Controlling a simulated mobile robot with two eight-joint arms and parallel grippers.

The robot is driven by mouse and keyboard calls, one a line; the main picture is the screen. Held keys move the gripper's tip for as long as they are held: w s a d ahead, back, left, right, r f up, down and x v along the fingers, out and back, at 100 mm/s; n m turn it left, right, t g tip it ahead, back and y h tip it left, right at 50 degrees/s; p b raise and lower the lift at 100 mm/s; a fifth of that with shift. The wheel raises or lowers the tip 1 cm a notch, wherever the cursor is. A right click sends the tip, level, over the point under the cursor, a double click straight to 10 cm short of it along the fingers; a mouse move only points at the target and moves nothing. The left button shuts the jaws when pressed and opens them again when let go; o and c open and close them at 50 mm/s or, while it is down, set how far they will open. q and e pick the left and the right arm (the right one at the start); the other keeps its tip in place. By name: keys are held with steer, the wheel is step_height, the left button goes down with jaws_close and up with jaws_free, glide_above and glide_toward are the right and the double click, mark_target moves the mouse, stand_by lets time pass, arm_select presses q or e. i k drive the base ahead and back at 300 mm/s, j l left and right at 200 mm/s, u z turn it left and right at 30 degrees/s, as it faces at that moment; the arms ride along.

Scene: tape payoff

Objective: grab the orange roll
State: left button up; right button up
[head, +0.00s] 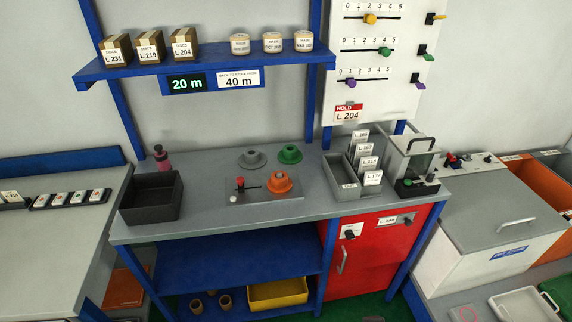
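The orange roll (280,187) sits on a flat grey plate (255,199) near the front middle of the grey bench (215,213). Beside it on the plate, to the left, is a small device with a red knob (240,182). A grey roll (252,160) and a green roll (290,155) stand farther back on the bench. Neither of my grippers is in the head view.
A black bin (152,200) and a pink bottle (162,160) stand at the bench's left. A grey card holder (345,182) and a clear-sided box with a handle (410,160) stand at its right. A blue shelf (215,59) hangs above. The bench front between them is clear.

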mark_target(275, 185)
steer(key=i+l+u, duration=0.25)
steer(key=u, duration=0.15)
steer(key=i+l+u, duration=0.35)
steer(key=i+l, duration=0.05)
steer(key=i, duration=0.05)
